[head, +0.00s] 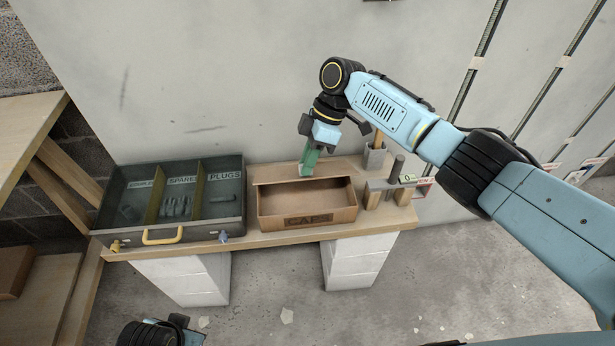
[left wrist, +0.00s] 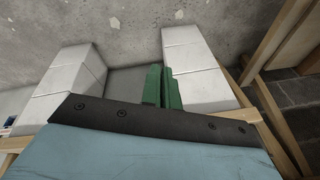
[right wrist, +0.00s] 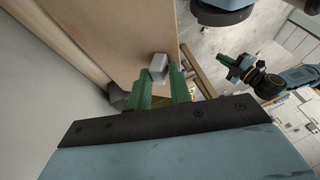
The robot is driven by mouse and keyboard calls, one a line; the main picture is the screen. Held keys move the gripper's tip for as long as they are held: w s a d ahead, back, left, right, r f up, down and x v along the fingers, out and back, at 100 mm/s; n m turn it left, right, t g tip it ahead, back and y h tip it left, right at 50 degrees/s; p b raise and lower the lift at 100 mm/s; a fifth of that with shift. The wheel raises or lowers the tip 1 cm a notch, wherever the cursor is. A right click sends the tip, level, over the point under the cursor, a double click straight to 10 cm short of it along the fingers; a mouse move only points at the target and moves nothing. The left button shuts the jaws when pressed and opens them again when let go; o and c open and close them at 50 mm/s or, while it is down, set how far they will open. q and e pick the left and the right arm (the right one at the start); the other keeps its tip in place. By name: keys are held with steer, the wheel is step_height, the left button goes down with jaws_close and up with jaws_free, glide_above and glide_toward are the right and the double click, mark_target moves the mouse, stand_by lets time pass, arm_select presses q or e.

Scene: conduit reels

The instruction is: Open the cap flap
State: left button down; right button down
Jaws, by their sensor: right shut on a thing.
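The cardboard box (head: 345,214), with dark lettering on its front, stands on the bench, its inside showing. Its brown flap (head: 275,174) stands swung back behind the opening; a broad brown panel (right wrist: 105,35) fills the upper left of the right wrist view. My right gripper (head: 308,170) is at the flap, fingers pointing down. In the right wrist view its green fingers (right wrist: 163,84) are shut on a small grey tab (right wrist: 158,65) at the panel. My left gripper (left wrist: 162,78) has its green fingers together and empty, low in front of the bench.
A dark three-part tray (head: 243,215) with a yellow handle stands left of the box. A wooden rack (head: 374,200) with a dark upright post and a grey cup (head: 375,157) stand close on the right. The wall is just behind. White blocks (head: 352,262) support the bench.

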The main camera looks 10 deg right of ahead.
steer(key=shift+w+d+f, duration=0.15)
steer(key=shift+w+f, duration=0.05)
steer(key=shift+w, duration=0.05)
arm_select(q)
steer(key=w+d+r+m+t, duration=0.3)
steer(key=w+d+r+m, duration=0.15)
steer(key=d+m, duration=0.6)
steer(key=w+d+r+m+t, duration=0.35)
steer(key=d+r+m, duration=0.25)
steer(key=d+m, duration=0.4)
steer(key=w+d+r+m+t, duration=0.3)
steer(key=d+r+m+t, duration=0.15)
steer(key=d+m, duration=0.5)
steer(key=w+a+m, duration=0.1)
steer(key=w, duration=1)
steer(key=shift+a+r+m+g+h, duration=0.2)
steer(key=shift+r+m+g+h, duration=0.1)
steer(key=shift+r+m, duration=0.1)
